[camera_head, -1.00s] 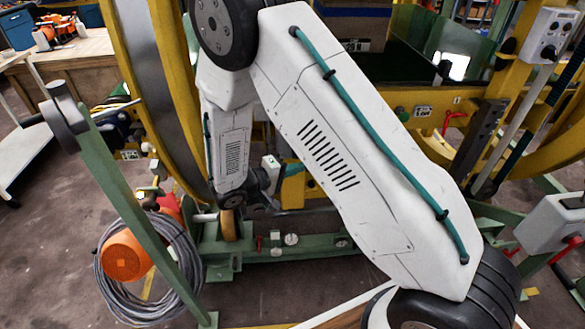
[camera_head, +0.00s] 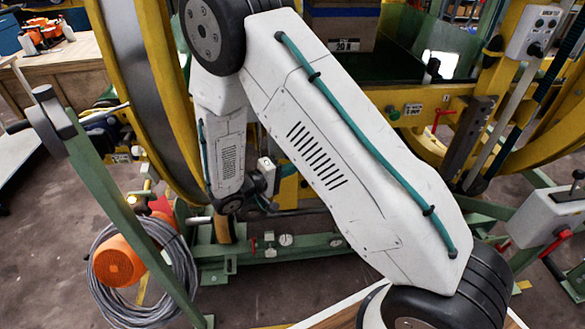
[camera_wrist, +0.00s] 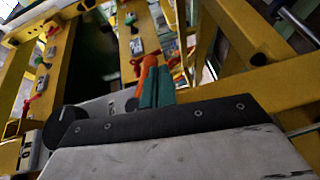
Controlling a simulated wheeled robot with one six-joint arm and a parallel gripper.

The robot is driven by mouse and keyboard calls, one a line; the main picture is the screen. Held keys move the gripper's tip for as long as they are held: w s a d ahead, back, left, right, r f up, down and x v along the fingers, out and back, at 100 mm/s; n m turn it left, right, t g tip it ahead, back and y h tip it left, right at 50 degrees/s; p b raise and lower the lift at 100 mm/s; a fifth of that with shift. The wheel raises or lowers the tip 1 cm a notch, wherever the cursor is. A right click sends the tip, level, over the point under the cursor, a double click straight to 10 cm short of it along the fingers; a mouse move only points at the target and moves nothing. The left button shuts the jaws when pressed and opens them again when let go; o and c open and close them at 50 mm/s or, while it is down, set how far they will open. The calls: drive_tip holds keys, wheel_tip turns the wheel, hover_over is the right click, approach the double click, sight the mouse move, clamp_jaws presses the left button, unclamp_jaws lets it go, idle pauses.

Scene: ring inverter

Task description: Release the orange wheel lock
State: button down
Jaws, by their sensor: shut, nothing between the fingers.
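In the wrist view an orange upright piece (camera_wrist: 148,72) shows just beyond the teal fingers of my gripper (camera_wrist: 157,84). It looks like the orange wheel lock, but its shape is partly hidden. The two fingers are together and empty. I cannot tell whether they touch the orange piece. In the head view my white arm covers the middle of the scene, and neither the fingers nor this orange piece can be made out clearly there.
The large yellow ring (camera_head: 168,100) stands left of my arm, above a green base (camera_head: 275,252). A green post (camera_head: 100,200), grey cable coil (camera_head: 180,265) and orange round housing (camera_head: 118,262) are at left. A yellow beam (camera_head: 410,105) and grey control box (camera_head: 535,32) are at right.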

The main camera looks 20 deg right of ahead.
drive_tip(key=s+a+f, duration=0.2)
drive_tip(key=a+f, duration=0.1)
drive_tip(key=a, duration=0.8)
drive_tip(key=shift+a+f, duration=0.15)
drive_tip(key=shift+a, duration=0.25)
